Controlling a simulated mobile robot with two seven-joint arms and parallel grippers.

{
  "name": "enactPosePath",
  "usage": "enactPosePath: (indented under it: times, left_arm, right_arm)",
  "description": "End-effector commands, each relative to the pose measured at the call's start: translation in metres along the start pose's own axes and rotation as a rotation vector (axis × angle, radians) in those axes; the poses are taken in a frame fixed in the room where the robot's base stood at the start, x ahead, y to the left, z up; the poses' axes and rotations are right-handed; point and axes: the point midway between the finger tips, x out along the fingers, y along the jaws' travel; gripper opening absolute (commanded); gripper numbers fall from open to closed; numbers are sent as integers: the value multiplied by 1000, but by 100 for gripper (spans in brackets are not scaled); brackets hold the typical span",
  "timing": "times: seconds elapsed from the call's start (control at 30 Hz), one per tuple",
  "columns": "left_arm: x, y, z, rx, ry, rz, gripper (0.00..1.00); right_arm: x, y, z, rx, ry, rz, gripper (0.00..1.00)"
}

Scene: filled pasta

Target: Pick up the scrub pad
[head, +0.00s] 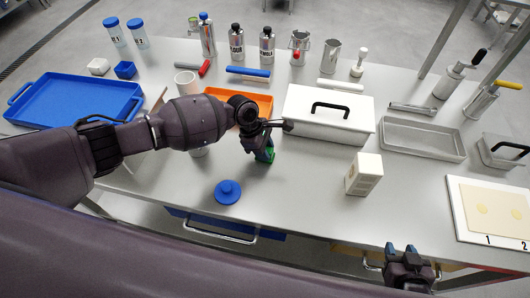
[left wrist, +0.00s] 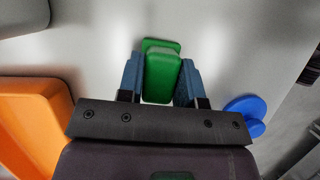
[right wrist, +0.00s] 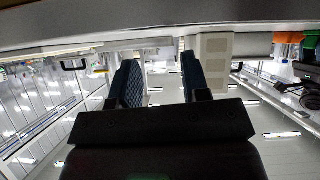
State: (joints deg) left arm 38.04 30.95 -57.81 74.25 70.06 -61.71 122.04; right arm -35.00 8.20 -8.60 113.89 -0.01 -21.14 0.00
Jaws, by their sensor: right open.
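The scrub pad is a green block with a wider green plate at its far end. In the left wrist view the scrub pad (left wrist: 162,78) sits between the two blue fingers of my left gripper (left wrist: 161,80), which press against both its sides. In the head view the green pad (head: 270,156) shows just below my left gripper (head: 264,150), low over the table; whether it touches the tabletop is not clear. My right gripper (head: 405,259) is open and empty at the table's front edge; its spread fingers also show in the right wrist view (right wrist: 160,85).
A blue knobbed lid (head: 228,192) lies in front of the pad. An orange tray (head: 262,105) and a white lidded box (head: 330,128) stand behind. A cream block (head: 364,175) is to the right. A blue tray (head: 70,102) is at far left. The front middle is mostly clear.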

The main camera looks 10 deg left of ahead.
Motion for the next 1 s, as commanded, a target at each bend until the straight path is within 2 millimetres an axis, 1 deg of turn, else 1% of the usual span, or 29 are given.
enactPosePath:
  times: [0.03,0.13,0.17,0.4,0.47,0.57,0.67,0.77,1.0]
  left_arm:
    - [0,0,0,0,0,0,25]
    - [0,0,0,0,0,0,10]
    - [0,0,0,0,0,0,8]
    - [-1,0,0,0,0,0,8]
    - [-4,0,2,0,-1,0,8]
    - [-13,0,6,0,-1,0,8]
    - [-30,0,12,2,-1,2,8]
    - [-51,0,21,3,-1,2,8]
    - [-109,0,46,4,-2,3,8]
  right_arm:
    - [0,0,-1,0,3,0,43]
    - [1,0,-4,-1,8,-1,43]
    - [2,0,-5,-1,10,-1,43]
    - [4,-1,-12,-2,24,-3,43]
    - [4,-1,-14,-3,25,-3,43]
    - [3,0,-16,-3,26,-3,43]
    - [1,0,-19,-2,26,-3,43]
    - [-1,0,-20,-2,23,-2,43]
    - [-8,1,-18,0,8,0,43]
